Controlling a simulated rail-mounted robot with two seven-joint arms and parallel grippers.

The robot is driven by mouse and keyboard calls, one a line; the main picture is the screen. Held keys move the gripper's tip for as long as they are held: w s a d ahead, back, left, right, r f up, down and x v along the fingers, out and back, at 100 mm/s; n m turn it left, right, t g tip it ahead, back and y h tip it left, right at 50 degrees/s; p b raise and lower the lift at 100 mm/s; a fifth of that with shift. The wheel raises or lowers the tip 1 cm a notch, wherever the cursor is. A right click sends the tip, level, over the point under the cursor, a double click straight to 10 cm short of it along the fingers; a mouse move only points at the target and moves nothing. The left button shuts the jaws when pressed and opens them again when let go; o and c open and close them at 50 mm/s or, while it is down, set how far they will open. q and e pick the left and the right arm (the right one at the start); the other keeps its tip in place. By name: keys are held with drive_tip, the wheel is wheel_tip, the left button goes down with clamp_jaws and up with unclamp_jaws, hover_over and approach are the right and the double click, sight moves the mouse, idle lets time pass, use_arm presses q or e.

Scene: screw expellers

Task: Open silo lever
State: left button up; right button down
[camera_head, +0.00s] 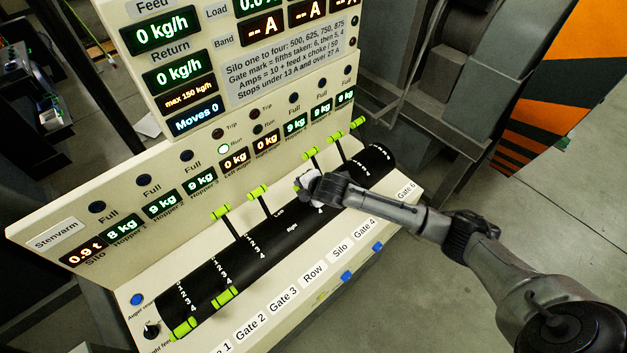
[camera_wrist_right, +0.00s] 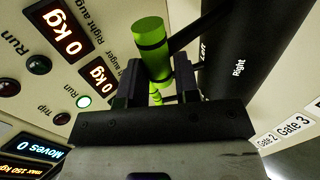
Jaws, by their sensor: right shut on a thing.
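A black drum (camera_head: 208,268) on the cream console carries several levers with bright green handles. My right gripper (camera_head: 307,184) is over the drum's middle, shut on one green handle, mostly hidden by the gripper in the head view. In the right wrist view this handle (camera_wrist_right: 152,50) stands between the jaws (camera_wrist_right: 158,85), its black arm running to the drum. The Silo label (camera_head: 339,248) is on the front strip, between Row and Gate 4. Which label the held lever belongs to is hard to tell. My left gripper is not in view.
Neighbouring upright levers stand left (camera_head: 258,191) and right (camera_head: 311,153) of my gripper. Two levers at the lower left (camera_head: 225,297) are tipped toward the front. The display panel (camera_head: 290,70) rises behind the drum; floor is open at the right.

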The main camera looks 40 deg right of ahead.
drive_tip(key=shift+s+f, duration=0.15)
drive_tip(key=shift+f, duration=0.05)
drive_tip(key=c, duration=0.9)
unclamp_jaws()
drive_tip(key=shift+r, duration=0.1)
drive_tip(key=shift+b+v, duration=0.35)
drive_tip(key=shift+v, duration=6.5)
